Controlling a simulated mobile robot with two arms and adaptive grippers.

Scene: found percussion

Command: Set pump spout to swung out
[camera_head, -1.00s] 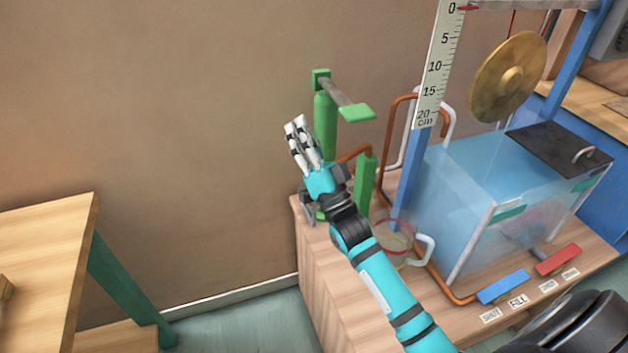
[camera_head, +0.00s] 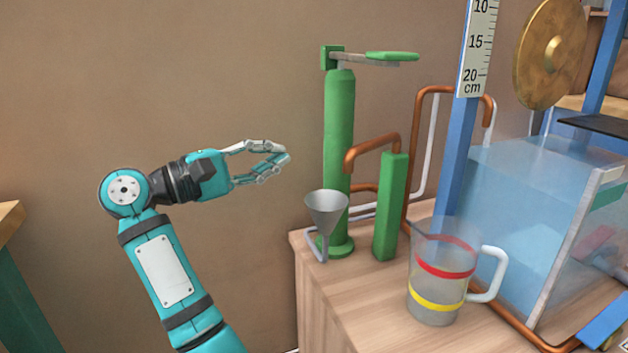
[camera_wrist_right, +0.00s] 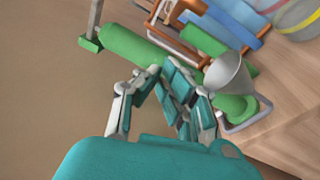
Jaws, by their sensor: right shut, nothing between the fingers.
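The green hand pump (camera_head: 340,115) stands upright at the left end of the wooden bench, with a green-tipped lever handle (camera_head: 392,56) on top. A copper spout (camera_head: 373,140) rises from a green post (camera_head: 390,205) beside it and bends left, its downturned end in front of the pump column. My right gripper (camera_head: 287,156) is shut and empty, left of the column and apart from it, fingers pointing right. The right wrist view shows the gripper (camera_wrist_right: 155,75), the pump column (camera_wrist_right: 135,47) and the copper spout (camera_wrist_right: 188,10). My left gripper is not in view.
A grey funnel (camera_head: 326,206) on a stand is in front of the pump. A clear jug (camera_head: 436,290) with red and yellow bands stands to the right, before a blue scale post (camera_head: 450,165) and a water tank (camera_head: 520,200).

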